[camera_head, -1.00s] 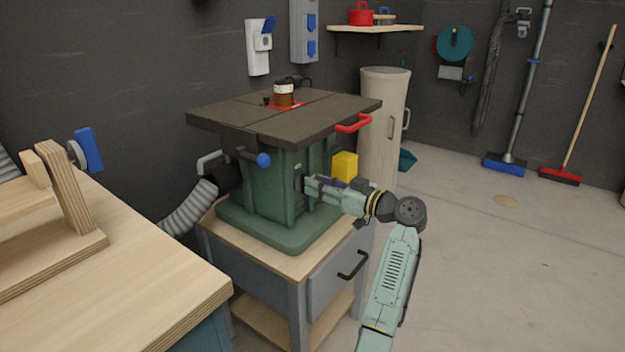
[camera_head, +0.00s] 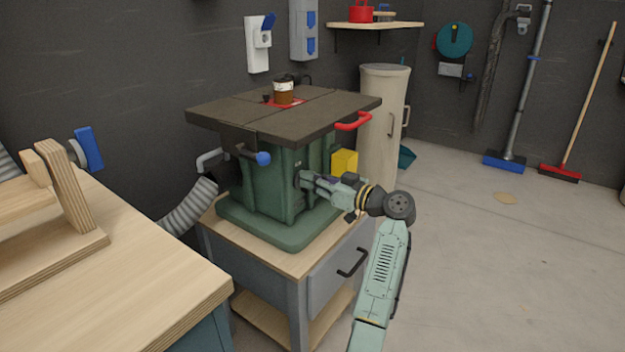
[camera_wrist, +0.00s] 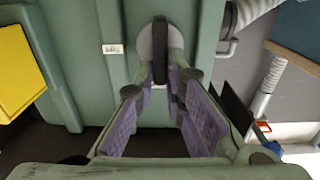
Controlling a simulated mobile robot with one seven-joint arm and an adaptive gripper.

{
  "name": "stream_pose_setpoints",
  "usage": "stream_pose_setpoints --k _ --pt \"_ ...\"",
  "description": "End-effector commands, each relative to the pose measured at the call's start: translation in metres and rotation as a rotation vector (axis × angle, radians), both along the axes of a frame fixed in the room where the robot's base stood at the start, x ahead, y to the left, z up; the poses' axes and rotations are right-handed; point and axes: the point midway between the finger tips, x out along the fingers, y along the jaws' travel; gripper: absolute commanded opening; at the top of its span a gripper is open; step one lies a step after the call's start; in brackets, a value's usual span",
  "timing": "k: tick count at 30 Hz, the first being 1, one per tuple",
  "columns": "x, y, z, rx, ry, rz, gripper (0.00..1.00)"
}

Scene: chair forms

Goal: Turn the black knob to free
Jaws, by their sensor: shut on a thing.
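The black knob (camera_wrist: 161,50) is a dark bar-shaped grip on a pale round plate on the green machine body. In the wrist view it sits at the top middle, between my fingertips. My gripper (camera_wrist: 160,75) is shut on the knob, with its purple finger pads on either side. In the head view my gripper (camera_head: 304,180) reaches the front side of the green machine (camera_head: 270,185), and it hides the knob there. No marking for free can be read.
The machine's dark tabletop (camera_head: 325,112) overhangs my gripper. A red handle (camera_head: 354,122), a blue-ended lever (camera_head: 263,158) and a yellow box (camera_head: 345,162) are close by. A wooden workbench (camera_head: 150,285) stands at left.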

Motion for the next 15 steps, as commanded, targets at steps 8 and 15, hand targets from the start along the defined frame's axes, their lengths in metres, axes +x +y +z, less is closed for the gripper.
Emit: stream_pose_setpoints --k 8,15 --pt "-0.0004 0.0003 -0.0004 -0.001 0.001 0.002 0.0" --pt "0.0 0.0001 -0.0001 0.015 0.022 0.003 0.0"
